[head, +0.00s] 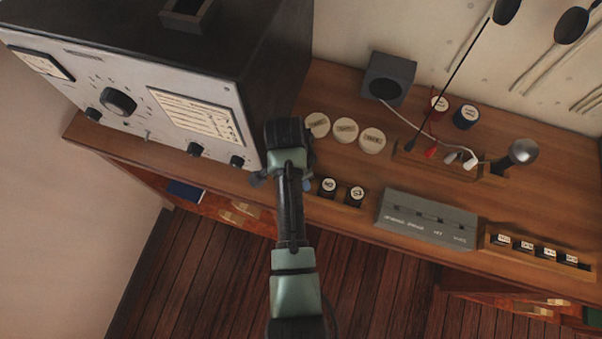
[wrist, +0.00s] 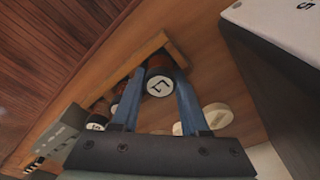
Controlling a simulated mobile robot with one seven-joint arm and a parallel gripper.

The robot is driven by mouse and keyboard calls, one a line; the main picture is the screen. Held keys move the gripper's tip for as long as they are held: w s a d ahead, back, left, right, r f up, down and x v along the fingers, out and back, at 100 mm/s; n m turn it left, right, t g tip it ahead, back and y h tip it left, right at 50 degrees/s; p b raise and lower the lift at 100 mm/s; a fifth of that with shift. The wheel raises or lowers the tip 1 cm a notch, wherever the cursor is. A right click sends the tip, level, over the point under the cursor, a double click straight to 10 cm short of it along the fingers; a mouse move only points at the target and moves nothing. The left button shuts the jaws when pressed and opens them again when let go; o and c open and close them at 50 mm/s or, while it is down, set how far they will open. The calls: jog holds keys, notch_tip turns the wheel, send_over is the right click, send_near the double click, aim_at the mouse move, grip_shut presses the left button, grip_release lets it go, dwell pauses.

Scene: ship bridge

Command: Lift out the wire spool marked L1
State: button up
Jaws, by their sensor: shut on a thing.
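The wire spool marked L1 (wrist: 160,86) has a dark body and a round white label. In the wrist view it sits between the two blue fingers of my gripper (wrist: 158,77), which is shut on it. The spool is at the end of a wooden rack (wrist: 178,48); I cannot tell whether it is clear of the rack. In the head view my arm hides this spool, and a blue fingertip shows beside my gripper (head: 284,182). Two similar spools, one (head: 328,187) and another (head: 356,196), stand in the rack to the right.
A large radio set (head: 150,95) stands close on the left. Three pale round discs (head: 345,130) lie behind the rack. A grey switch box (head: 428,217) and a rack of small dark pieces (head: 537,248) are to the right.

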grip_shut()
notch_tip(320, 180, up, 10)
jog(key=shift+r+b, duration=0.1)
jog(key=shift+b, duration=0.8)
